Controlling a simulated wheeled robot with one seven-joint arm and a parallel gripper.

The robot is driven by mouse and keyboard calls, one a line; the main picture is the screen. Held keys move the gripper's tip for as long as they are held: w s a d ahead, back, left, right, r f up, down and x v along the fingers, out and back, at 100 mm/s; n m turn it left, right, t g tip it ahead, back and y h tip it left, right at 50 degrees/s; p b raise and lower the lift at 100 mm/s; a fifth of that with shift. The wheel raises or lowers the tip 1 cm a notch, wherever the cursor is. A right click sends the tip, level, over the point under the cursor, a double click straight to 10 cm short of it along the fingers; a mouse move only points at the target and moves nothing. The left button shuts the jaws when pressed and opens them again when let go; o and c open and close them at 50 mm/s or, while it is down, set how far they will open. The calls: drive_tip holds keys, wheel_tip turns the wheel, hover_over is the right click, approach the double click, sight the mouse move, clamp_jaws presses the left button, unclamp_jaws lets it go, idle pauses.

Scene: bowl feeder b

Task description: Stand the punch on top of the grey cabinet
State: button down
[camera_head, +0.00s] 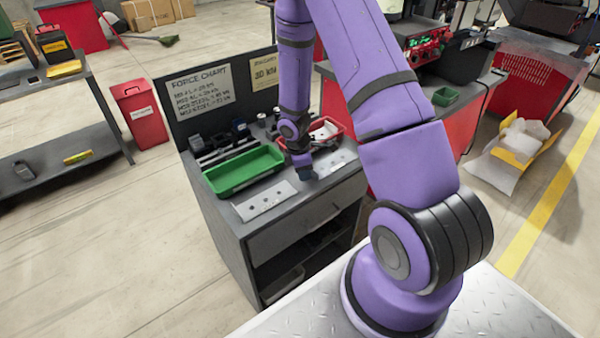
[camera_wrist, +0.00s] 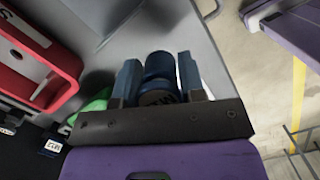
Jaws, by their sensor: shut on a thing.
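My gripper (camera_head: 306,174) is over the front right part of the grey cabinet (camera_head: 300,228), pointing down close to its top. In the wrist view my gripper (camera_wrist: 160,82) is shut on a dark blue cylinder, the punch (camera_wrist: 159,66), held between its two fingers. The grey top (camera_wrist: 118,48) shows beside the fingers in the wrist view.
A green tray (camera_head: 243,171) and a red tray (camera_head: 335,127) stand on the cabinet. Pale plates with dark spots (camera_head: 264,201) lie near its front edge. Dark fixtures (camera_head: 215,147) and a force chart panel (camera_head: 202,90) are behind. Floor shows beyond the edge.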

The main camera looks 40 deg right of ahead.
drive_tip(key=shift+w+d+f, duration=0.1)
drive_tip(key=shift+w+d, duration=0.2)
drive_tip(key=shift+w, duration=0.4)
drive_tip(key=shift+w+d, duration=0.25)
drive_tip(key=shift+w, duration=0.4)
drive_tip(key=shift+f, duration=1.75)
drive_tip(key=shift+f, duration=0.15)
drive_tip(key=c, duration=1)
unclamp_jaws()
